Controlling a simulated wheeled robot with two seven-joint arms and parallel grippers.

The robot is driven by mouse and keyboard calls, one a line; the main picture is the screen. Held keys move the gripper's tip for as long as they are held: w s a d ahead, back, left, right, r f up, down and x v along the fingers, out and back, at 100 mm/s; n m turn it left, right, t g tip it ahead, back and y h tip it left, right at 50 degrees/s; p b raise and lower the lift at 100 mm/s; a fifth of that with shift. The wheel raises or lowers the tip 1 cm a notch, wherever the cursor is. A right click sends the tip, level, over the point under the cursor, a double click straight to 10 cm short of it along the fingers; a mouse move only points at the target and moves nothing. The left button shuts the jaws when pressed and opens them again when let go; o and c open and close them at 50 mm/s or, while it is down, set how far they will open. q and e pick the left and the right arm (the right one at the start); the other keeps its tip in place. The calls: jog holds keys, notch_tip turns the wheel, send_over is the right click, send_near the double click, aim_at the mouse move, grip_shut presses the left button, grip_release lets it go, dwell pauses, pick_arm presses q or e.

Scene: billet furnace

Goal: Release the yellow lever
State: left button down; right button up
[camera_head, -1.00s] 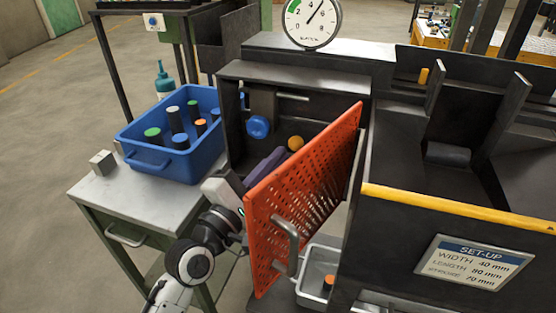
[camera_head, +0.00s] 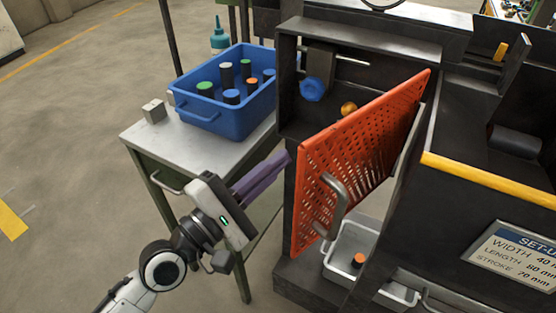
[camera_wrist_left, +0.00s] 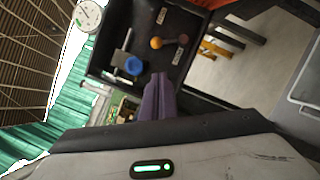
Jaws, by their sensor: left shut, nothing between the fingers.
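The yellow lever shows as a round yellow-orange knob (camera_head: 348,108) inside the dark open box, behind the orange perforated door. In the left wrist view the knob (camera_wrist_left: 156,43) sits near a small label, with a slim rod beside it. A blue knob (camera_head: 313,89) is to its left in the head view; it also shows in the left wrist view (camera_wrist_left: 134,66). My left gripper (camera_head: 286,157) has purple fingers, shut and empty, just outside the box at its lower left, apart from the knob. My right gripper is not in view.
The orange perforated door (camera_head: 355,165) stands swung open with a grey handle. A blue crate (camera_head: 228,118) with several capped cylinders stands on the grey side table (camera_head: 150,140). A grey tray (camera_head: 340,262) sits below the door. A yellow bar (camera_head: 490,180) edges the machine at right.

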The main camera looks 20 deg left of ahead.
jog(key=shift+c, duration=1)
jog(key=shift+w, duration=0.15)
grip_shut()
pick_arm(q)
jog(key=s+a+f+m+g+y, duration=0.1)
jog(key=s+f+m, duration=0.4)
jog(key=f, duration=0.5)
jog(key=s+a+f+m+g+y, duration=0.1)
jog(key=s+f+m+g+y, duration=0.2)
jog(key=s+f+m, duration=0.3)
jog(key=s+a+f+m+g+y, duration=0.1)
jog(key=s+f+m+g, duration=0.3)
jog(key=f+m, duration=0.5)
notch_tip(320, 180, down, 6)
jog(key=shift+s+a+r+g+y, duration=0.2)
jog(key=shift+s+a+g+y, duration=0.15)
jog(key=shift+s+y, duration=0.55)
